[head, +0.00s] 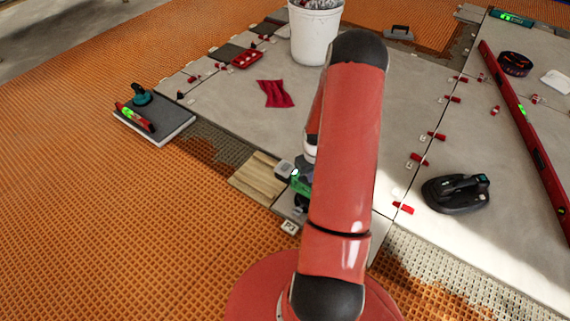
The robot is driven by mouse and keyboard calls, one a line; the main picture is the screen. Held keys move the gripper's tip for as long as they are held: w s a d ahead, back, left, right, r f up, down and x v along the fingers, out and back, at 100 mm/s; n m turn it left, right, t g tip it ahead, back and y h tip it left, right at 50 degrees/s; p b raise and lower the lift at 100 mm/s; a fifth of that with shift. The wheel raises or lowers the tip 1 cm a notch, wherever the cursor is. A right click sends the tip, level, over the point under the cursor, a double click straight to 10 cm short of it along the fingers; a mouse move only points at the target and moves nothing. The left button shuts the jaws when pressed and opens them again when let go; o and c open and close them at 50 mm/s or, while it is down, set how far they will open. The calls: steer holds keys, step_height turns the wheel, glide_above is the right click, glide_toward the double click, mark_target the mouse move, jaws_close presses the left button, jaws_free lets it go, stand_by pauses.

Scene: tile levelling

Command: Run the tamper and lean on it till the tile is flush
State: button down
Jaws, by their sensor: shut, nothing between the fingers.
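My arm reaches forward over the floor and hides most of the working spot. Part of my gripper (301,202) shows as a dark shape at the left of my arm, low over the floor; its fingertips are hidden, and it looks shut and empty. A green and grey piece beside it is too covered to name. Under it lies a grey tile (284,208), mostly hidden, so I cannot tell whether it is flush. A black oval power tool with a top handle, possibly the tamper (457,193), sits on the pale tiles to the right.
A wood-look tile (257,176) lies left of the gripper. A white bucket (316,36), red cloth (274,94) and red tray (247,59) are beyond. A tile stack (170,131) stands left. A long red level (527,130) lies right, with several red clips along the joints.

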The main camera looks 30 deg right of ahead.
steer(key=shift+r+p, duration=2.05)
steer(key=shift+r, duration=1.1)
steer(key=shift+w+r, duration=0.1)
